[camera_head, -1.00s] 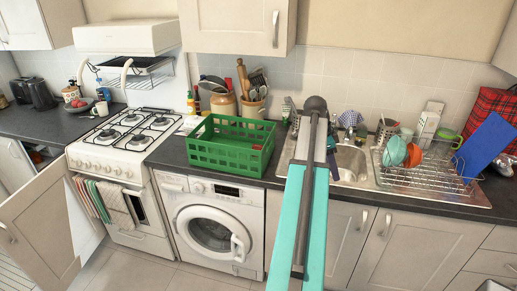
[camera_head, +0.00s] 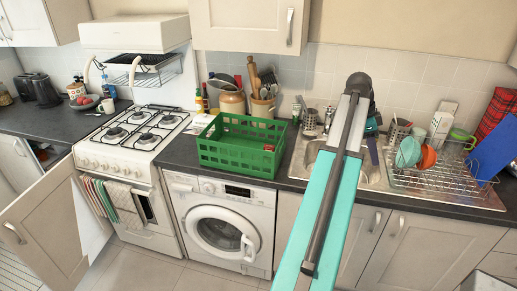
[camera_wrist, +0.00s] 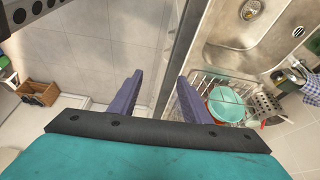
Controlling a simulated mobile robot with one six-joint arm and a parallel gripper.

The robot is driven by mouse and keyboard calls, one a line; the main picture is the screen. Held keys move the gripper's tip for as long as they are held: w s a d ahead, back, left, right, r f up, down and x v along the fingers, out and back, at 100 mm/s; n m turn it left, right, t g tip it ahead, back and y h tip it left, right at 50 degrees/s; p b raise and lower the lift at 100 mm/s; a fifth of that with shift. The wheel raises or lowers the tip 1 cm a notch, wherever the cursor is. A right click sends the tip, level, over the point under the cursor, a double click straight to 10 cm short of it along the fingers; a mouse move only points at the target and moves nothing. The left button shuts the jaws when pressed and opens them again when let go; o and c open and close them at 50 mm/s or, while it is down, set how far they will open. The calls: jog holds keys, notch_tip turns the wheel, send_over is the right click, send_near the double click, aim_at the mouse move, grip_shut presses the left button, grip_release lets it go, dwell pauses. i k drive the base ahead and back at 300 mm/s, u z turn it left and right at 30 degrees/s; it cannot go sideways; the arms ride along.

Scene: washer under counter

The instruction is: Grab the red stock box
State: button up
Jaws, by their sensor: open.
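A small red patch (camera_head: 268,148) shows at the right end of the green crate (camera_head: 222,160) on the counter above the washing machine. It may be the red stock box, but it is too small to tell. My gripper (camera_wrist: 157,88) is open in the wrist view, with two dark purple fingers apart and nothing between them. In the head view my arm reaches over the sink, right of the crate, and hides most of the gripper. No red box shows clearly in the wrist view.
The sink (camera_head: 304,158) and the dish rack (camera_head: 440,188) with bowls lie right of the crate. Utensil jars (camera_head: 232,103) stand behind it. The white stove (camera_head: 130,140) is to its left. An open cabinet door (camera_head: 42,225) stands at the lower left.

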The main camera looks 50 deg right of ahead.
aim_at(270, 148)
jog(key=z, duration=0.05)
jog(key=i, duration=1.75)
